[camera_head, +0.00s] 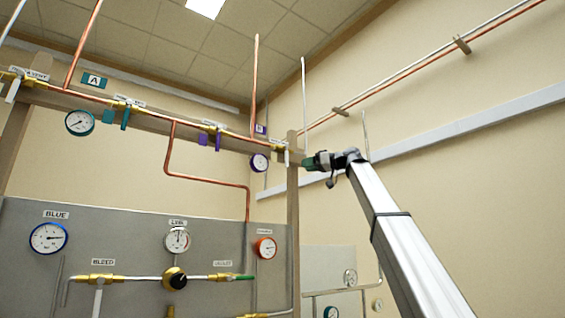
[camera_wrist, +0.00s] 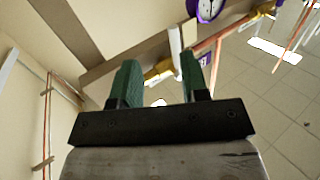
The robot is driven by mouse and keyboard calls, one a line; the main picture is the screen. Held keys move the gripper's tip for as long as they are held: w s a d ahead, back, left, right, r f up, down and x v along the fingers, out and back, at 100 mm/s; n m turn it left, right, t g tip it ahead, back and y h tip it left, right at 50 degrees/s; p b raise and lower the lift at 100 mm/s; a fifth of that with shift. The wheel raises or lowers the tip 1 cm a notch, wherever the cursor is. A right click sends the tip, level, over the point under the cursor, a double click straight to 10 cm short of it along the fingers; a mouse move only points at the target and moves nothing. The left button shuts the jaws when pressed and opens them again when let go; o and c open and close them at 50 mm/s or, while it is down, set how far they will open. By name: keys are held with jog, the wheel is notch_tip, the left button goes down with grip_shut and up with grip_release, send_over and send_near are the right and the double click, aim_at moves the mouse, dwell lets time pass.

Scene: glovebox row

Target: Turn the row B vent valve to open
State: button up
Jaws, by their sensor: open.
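My gripper (camera_head: 318,161) is at the right end of the upper pipe run in the head view, close to the last valve. In the wrist view its two green fingers (camera_wrist: 155,84) are apart with nothing held. A brass valve (camera_wrist: 158,72) with a white lever (camera_wrist: 175,45) shows between and just beyond the fingers. In the head view this white lever (camera_head: 287,157) hangs down across the pipe, beside the purple B sign (camera_head: 261,129) and purple-rimmed gauge (camera_head: 259,162). I take it as the row B vent valve; its label is too small to read.
Purple levers (camera_head: 210,138) and teal levers (camera_head: 125,116) sit further left on the same run. A wooden post (camera_head: 293,200) stands below the valve. A grey panel (camera_head: 130,235) with gauges is lower left. The right wall is open around my arm.

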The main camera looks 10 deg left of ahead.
aim_at(287, 156)
jog(key=shift+n, duration=0.3)
jog(key=a+r, duration=0.1)
jog(key=a, duration=0.2)
jog(key=a+r, duration=0.1)
jog(key=a, duration=0.3)
jog(key=a+r, duration=0.1)
jog(key=a, duration=0.3)
jog(key=shift+s, duration=0.1)
grip_shut()
